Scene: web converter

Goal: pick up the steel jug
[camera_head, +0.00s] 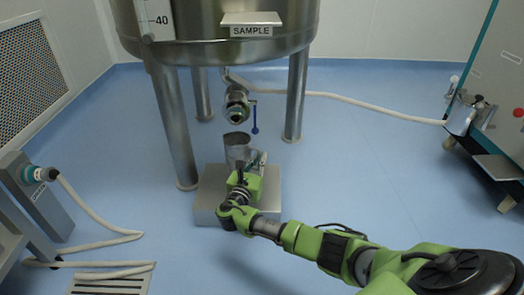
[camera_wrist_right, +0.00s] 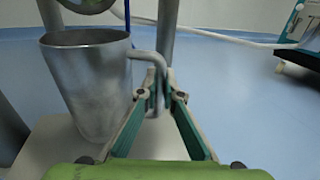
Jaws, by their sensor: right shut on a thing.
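The steel jug (camera_head: 236,147) stands upright on a low steel step (camera_head: 208,197) below the tank's outlet valve. In the right wrist view the jug (camera_wrist_right: 88,85) is at the left, with its bent handle (camera_wrist_right: 150,57) towards the middle. My right gripper (camera_head: 256,160) reaches the jug from the front right. In the wrist view its fingers (camera_wrist_right: 160,92) are closed on the lower part of the handle. The jug's base appears to be on the step, partly hidden behind my gripper in the head view. My left gripper is not in view.
The steel tank (camera_head: 215,45) stands on several legs over the step, with its valve (camera_head: 237,105) above the jug. A pale hose (camera_head: 350,100) runs right to a machine (camera_head: 500,90). A drain connection (camera_head: 38,174) and hose are at the left. Blue floor (camera_head: 350,160) is clear at right.

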